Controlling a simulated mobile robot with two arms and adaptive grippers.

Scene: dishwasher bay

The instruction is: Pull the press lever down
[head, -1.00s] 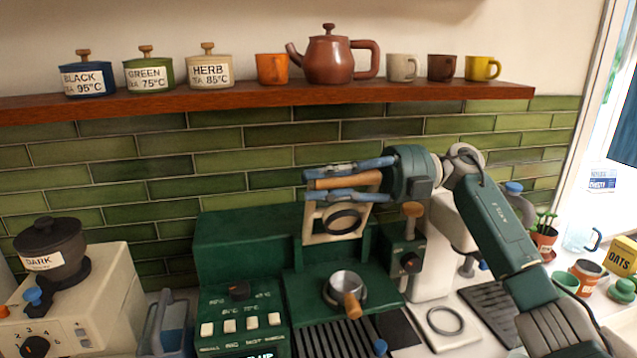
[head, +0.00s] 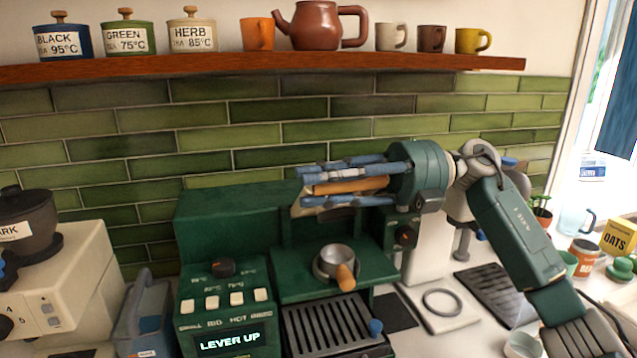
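The press lever is a wooden handle (head: 350,186) on a cream lever arm (head: 308,207) at the top of the green machine (head: 225,222). The machine's display (head: 229,341) reads "LEVER UP". My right gripper (head: 305,186) reaches in from the right, with its blue-padded fingers above and below the handle. The handle lies between the fingers; I cannot tell whether they press on it. Most of the lever arm is hidden behind the fingers. A metal portafilter (head: 336,262) with a wooden grip sits below the lever. My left gripper is out of view.
A slotted drip tray (head: 335,325) lies at the machine's front. A cream grinder (head: 75,275) and a blue-grey caddy (head: 155,312) stand on the left. A shelf (head: 250,66) with tins, a teapot and cups runs above. Oats (head: 620,236) and jars stand at right.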

